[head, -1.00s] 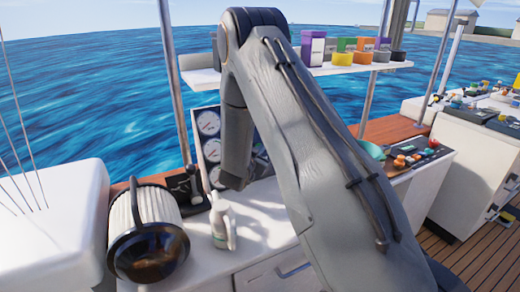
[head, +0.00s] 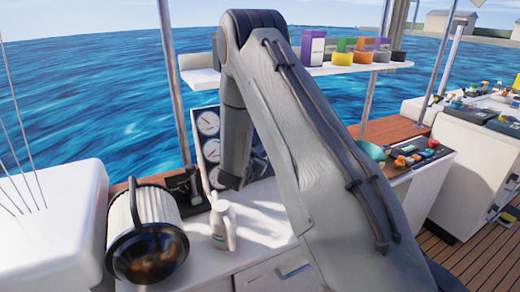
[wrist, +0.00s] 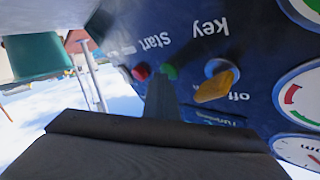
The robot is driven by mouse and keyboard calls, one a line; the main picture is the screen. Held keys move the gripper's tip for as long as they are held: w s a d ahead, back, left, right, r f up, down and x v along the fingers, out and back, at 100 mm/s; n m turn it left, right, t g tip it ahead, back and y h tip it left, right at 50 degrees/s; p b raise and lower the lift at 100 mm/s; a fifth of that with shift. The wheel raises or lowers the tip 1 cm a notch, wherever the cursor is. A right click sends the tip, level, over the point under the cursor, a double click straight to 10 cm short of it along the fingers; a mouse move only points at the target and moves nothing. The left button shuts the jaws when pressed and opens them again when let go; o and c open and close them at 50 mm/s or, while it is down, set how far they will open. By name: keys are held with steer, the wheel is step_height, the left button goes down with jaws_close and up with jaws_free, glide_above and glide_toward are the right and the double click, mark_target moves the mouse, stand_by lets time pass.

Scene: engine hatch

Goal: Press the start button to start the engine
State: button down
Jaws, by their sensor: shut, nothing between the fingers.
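The dark blue engine panel (wrist: 256,50) fills the right of the wrist view, with its lettering upside down. A green button (wrist: 169,72) and a red button (wrist: 141,71) sit side by side near the word "start". My gripper (wrist: 160,82) is shut and empty, its narrow tip right at the green button and partly covering it. I cannot tell whether the tip touches or presses it. A yellow key switch (wrist: 214,86) is to the right, marked "key" and "off". In the head view, only part of the gauge panel (head: 207,123) shows; my arm hides my gripper and the buttons.
Round gauges (wrist: 300,95) edge the panel. A white bottle (head: 222,228) and a large filter (head: 148,232) stand on the left counter. A shelf (head: 345,70) with small boxes is above. A control box (head: 415,155) is at right.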

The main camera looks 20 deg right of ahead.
steer(key=shift+s, duration=0.15)
steer(key=shift+s+r+p, duration=0.25)
steer(key=shift+s+p, duration=0.1)
steer(key=shift+s, duration=0.15)
steer(key=shift+s+r+p, duration=0.25)
steer(key=shift+s+p, duration=0.1)
steer(key=shift+s, duration=0.1)
steer(key=s+p, duration=0.1)
steer(key=s+r+p, duration=0.1)
steer(key=s, duration=0.1)
steer(key=s+r+p, duration=0.1)
steer(key=shift+s+d, duration=0.1)
steer(key=shift+s, duration=0.15)
stand_by(0.7)
